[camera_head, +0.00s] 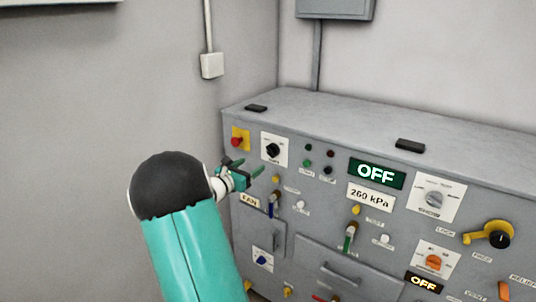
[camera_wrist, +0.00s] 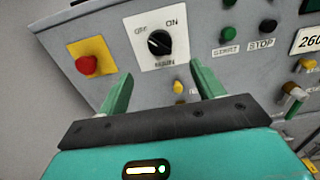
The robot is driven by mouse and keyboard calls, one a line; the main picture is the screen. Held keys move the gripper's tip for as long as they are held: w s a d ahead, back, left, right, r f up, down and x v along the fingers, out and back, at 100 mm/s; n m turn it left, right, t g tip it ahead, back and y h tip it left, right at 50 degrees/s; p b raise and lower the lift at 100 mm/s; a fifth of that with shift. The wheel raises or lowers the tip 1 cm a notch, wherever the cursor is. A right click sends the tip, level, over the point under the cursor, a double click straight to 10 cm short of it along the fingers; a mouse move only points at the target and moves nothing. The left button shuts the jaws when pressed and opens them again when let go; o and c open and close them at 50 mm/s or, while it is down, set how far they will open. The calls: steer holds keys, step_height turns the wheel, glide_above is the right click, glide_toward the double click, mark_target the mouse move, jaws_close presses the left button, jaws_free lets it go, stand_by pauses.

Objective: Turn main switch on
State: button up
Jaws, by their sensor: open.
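The main switch (camera_head: 272,151) is a black rotary knob on a white plate at the upper left of the grey control panel. In the wrist view the main switch (camera_wrist: 159,42) shows OFF and ON marks above it and MAIN below; its pale pointer line points toward the upper left, on the OFF side. My gripper (camera_head: 254,173) is in front of the panel, below and left of the knob in the head view. In the wrist view my gripper (camera_wrist: 160,84) has its two green fingers spread apart, empty, with the knob beyond and between them. The fingers appear apart from the knob.
A red button on a yellow plate (camera_wrist: 88,63) sits left of the switch. Green START (camera_wrist: 229,31) and black STOP (camera_wrist: 267,27) buttons sit right. A display (camera_head: 376,172) reads OFF, and a label (camera_head: 371,196) reads 260 kPa. A yellow-handled black knob (camera_head: 490,236) protrudes at the right.

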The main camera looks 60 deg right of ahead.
mark_target(269, 153)
steer(key=d, duration=0.4)
steer(key=s+d, duration=0.1)
steer(key=d, duration=0.6)
steer(key=shift+s+d, duration=0.35)
steer(key=shift+s, duration=0.05)
steer(key=shift+c, duration=0.2)
steer(key=c, duration=1)
